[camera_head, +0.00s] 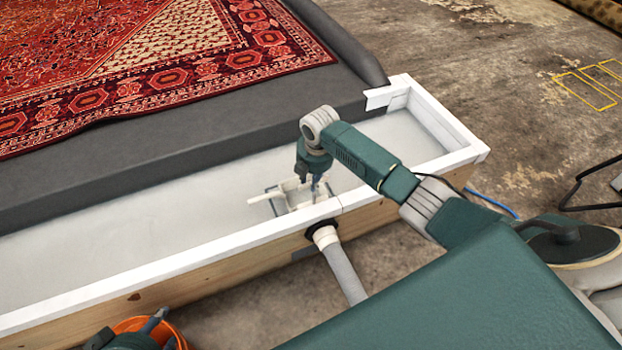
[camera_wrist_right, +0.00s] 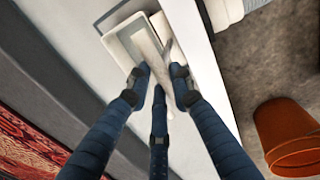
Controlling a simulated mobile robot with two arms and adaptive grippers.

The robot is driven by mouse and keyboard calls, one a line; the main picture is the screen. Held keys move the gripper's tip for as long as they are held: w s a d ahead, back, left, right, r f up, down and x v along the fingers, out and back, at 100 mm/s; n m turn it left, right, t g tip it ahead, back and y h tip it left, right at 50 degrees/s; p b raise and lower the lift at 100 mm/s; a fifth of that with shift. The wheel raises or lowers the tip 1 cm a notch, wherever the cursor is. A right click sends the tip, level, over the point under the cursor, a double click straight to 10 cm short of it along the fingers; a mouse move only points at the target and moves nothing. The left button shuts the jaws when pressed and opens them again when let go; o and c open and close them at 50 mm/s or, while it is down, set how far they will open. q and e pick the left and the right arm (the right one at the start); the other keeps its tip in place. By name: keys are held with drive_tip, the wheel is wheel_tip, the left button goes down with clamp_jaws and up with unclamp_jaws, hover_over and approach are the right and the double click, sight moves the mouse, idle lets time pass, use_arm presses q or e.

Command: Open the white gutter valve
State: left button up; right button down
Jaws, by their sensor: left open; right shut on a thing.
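The white gutter valve (camera_head: 295,197) is a small pale box with a handle bar, set in the floor of the white gutter (camera_head: 200,205) near its front wall. My right gripper (camera_head: 308,185) reaches down into the gutter from the right, with its fingers at the valve. In the right wrist view, the fingers of my right gripper (camera_wrist_right: 158,80) are closed around the white valve part (camera_wrist_right: 146,46), whose exact grip point is partly hidden. My left gripper (camera_head: 155,325) is open, only partly in view at the bottom left, beside an orange bucket, away from the valve.
A grey pipe (camera_head: 343,275) leaves the gutter's wooden front below the valve. A red rug (camera_head: 150,80) lies on the dark platform behind. The floor at right is mostly clear.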

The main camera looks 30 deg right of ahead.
drive_tip(key=c, duration=1.5)
unclamp_jaws()
drive_tip(key=shift+r, duration=0.1)
drive_tip(key=r, duration=0.4)
drive_tip(key=s+r, duration=0.1)
drive_tip(key=r, duration=0.2)
drive_tip(key=s+r, duration=0.1)
drive_tip(key=r, duration=0.3)
drive_tip(key=shift+s+r, duration=0.15)
drive_tip(key=shift+r, duration=0.2)
drive_tip(key=shift+a+f, duration=0.1)
drive_tip(key=shift+a, duration=0.05)
